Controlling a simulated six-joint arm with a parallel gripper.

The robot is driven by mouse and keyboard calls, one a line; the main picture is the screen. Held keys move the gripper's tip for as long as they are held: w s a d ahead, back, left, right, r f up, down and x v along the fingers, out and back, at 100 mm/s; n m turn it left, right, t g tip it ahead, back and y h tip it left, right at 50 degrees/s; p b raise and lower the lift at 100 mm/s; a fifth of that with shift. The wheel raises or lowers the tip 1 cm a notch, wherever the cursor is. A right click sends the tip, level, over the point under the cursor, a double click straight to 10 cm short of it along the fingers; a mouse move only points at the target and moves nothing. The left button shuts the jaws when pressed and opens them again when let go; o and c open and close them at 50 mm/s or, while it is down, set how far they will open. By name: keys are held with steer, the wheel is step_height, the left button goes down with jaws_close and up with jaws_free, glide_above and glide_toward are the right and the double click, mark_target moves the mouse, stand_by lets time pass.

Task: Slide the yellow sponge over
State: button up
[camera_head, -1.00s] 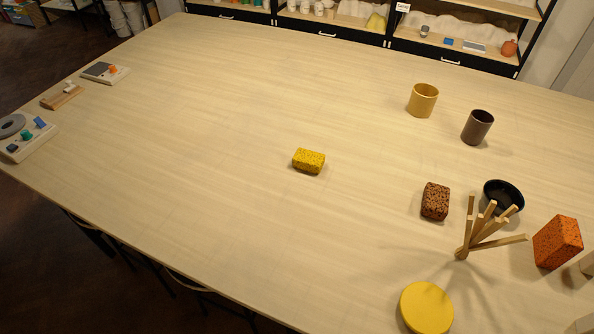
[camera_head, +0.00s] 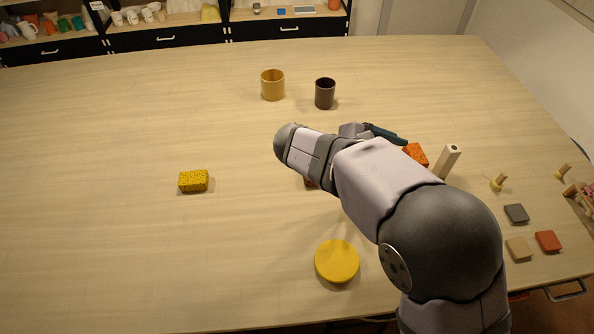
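The yellow sponge (camera_head: 193,181) is a small speckled block lying flat on the pale wooden table (camera_head: 120,130), left of the middle in the head view. Nothing touches it. My arm reaches in from the lower right. My gripper (camera_head: 386,134) shows only in part, beyond the arm links, well to the right of the sponge and apart from it. Its fingers are seen edge-on, so I cannot tell whether it is open or shut.
An ochre cup (camera_head: 272,86) and a dark cup (camera_head: 325,94) stand behind. A yellow disc (camera_head: 337,262) lies in front. My arm partly hides a brown block (camera_head: 309,183) and an orange block (camera_head: 416,154). A pale cylinder (camera_head: 447,161) stands right. The table around the sponge is clear.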

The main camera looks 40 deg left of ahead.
steer(key=s+a+r+n+t+y, duration=0.2)
steer(key=s+a+r+n+t, duration=0.15)
steer(key=a, duration=0.55)
steer(key=n+g+y+b, duration=0.4)
steer(key=n+y+b, duration=1.15)
steer(key=n, duration=0.55)
glide_toward(192, 186)
steer(key=shift+w+a+f+m+t+h, duration=0.15)
steer(key=shift+a+h, duration=0.05)
steer(key=shift+a, duration=0.25)
steer(key=shift+w+a+f+m+t+h, duration=0.1)
steer(key=shift+w+a+h, duration=0.05)
steer(key=shift+a, duration=0.25)
steer(key=shift+p+x, duration=1.25)
steer(key=shift+x, duration=2.45)
steer(key=c, duration=1.1)
